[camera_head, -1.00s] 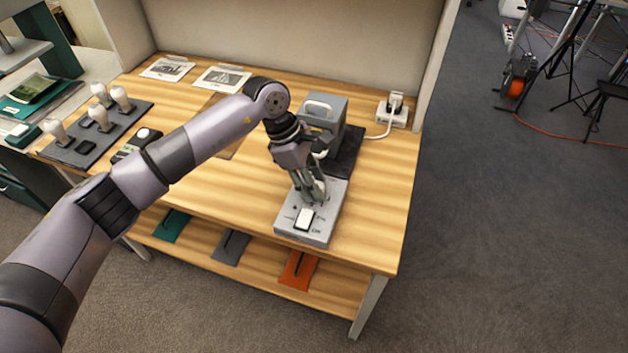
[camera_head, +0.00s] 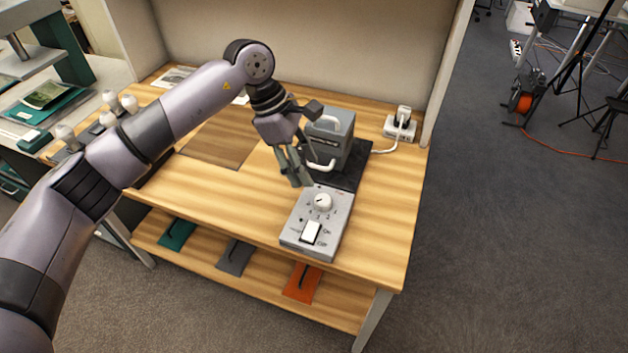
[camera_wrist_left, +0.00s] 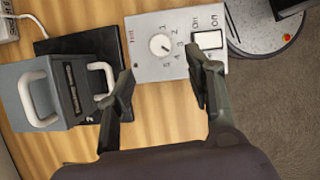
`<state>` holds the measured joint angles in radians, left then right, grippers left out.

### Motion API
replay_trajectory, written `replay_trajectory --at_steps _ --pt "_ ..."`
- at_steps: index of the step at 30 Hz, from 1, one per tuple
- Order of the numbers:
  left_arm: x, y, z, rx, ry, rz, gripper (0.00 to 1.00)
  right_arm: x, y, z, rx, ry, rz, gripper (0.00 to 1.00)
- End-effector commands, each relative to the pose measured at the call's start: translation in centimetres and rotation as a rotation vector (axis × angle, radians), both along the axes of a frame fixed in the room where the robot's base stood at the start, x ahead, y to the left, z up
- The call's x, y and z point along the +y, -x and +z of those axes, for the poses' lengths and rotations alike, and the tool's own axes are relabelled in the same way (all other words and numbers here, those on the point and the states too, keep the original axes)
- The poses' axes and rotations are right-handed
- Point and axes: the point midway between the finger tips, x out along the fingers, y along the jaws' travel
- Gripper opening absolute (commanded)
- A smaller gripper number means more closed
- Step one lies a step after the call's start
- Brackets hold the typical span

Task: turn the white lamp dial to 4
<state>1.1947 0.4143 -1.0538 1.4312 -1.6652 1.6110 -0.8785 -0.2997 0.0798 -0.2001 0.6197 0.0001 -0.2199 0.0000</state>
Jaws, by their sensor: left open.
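The white lamp dial (camera_head: 323,202) is a round knob on a grey control box (camera_head: 291,238) at the table's front. It also shows in the left wrist view (camera_wrist_left: 160,44), ringed by small numbers. Its dark mark seems to point to the lower right there, about toward the 4, but it is small. A white rocker switch (camera_head: 311,232) sits in front of the dial. My left gripper (camera_head: 298,181) is open and empty, behind and left of the dial, apart from it. In the wrist view its fingertips (camera_wrist_left: 160,70) lie spread below the dial.
A grey lamp housing (camera_head: 331,142) with white handles stands on a dark base behind the control box. A white cable runs to a power socket (camera_head: 400,125). Several bulbs (camera_head: 110,100) stand at the left. The table right of the box is clear.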

Motion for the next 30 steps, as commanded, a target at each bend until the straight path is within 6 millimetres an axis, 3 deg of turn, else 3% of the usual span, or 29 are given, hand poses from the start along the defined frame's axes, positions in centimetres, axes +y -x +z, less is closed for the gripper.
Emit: replay_trajectory --at_steps 7,23,26,30 --pt "0.9 -0.2 2.4 0.000 0.000 0.000 0.48 0.0 0.0 0.0 0.000 0.000 0.000 0.40" --pt "0.7 -0.1 2.4 0.003 0.010 0.000 0.48 0.0 0.0 0.0 0.000 0.000 0.000 0.40" --pt "-1.3 0.7 2.1 0.020 0.089 0.004 0.48 0.0 0.0 0.0 0.000 0.000 0.000 0.40" --pt "-7.7 3.4 2.7 0.099 0.384 0.054 0.48 0.0 0.0 0.0 0.000 0.000 0.000 0.40"
